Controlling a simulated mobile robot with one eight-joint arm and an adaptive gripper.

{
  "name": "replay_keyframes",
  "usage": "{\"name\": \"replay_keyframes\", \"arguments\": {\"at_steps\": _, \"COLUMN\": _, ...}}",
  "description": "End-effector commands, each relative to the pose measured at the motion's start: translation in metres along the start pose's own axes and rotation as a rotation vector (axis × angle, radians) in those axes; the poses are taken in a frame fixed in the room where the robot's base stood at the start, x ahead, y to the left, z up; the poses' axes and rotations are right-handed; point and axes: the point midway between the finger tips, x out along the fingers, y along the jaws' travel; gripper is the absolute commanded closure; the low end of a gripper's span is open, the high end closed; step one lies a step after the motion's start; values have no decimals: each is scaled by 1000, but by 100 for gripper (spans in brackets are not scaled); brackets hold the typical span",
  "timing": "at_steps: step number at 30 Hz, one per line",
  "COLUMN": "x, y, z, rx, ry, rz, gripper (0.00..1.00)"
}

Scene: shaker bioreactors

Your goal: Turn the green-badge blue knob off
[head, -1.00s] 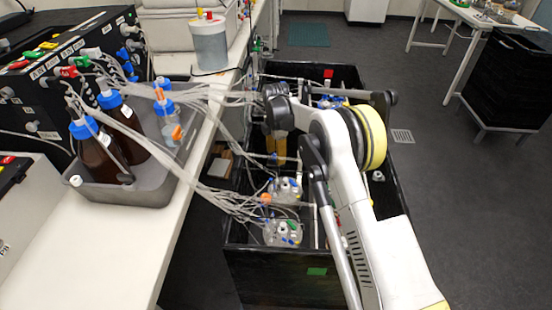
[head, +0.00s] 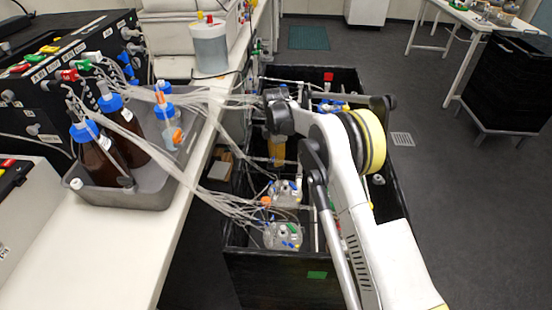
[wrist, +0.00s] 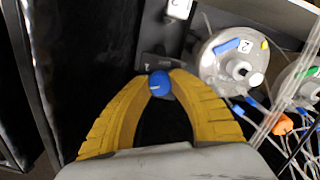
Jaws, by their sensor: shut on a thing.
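A blue knob (wrist: 160,83) with a white pointer line sits between the tips of my gripper (wrist: 160,78) in the wrist view. The yellow fingers are shut on it, and the line lies nearly level across the picture. In the head view my gripper (head: 277,152) hangs down inside the black shaker box, and the knob is hidden there. A green badge (head: 317,274) is on the near end of the black box (head: 265,285). No badge shows beside the knob in the wrist view, so I cannot tell the knob's badge colour from it.
Clear vessels (head: 283,236) with ports and many thin tubes stand near my gripper; one vessel (wrist: 232,58) is just right of the knob in the wrist view. A red badge (head: 328,76) marks the far end. The white bench (head: 120,240) with brown bottles (head: 100,165) is left.

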Motion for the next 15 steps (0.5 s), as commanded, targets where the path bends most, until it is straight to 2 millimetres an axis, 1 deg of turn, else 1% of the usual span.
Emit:
{"name": "replay_keyframes", "arguments": {"at_steps": 5, "x": -1, "y": 0, "z": 0, "rx": 128, "ry": 0, "rz": 0, "gripper": 100}}
{"name": "replay_keyframes", "arguments": {"at_steps": 15, "x": -1, "y": 0, "z": 0, "rx": 447, "ry": 0, "rz": 0, "gripper": 100}}
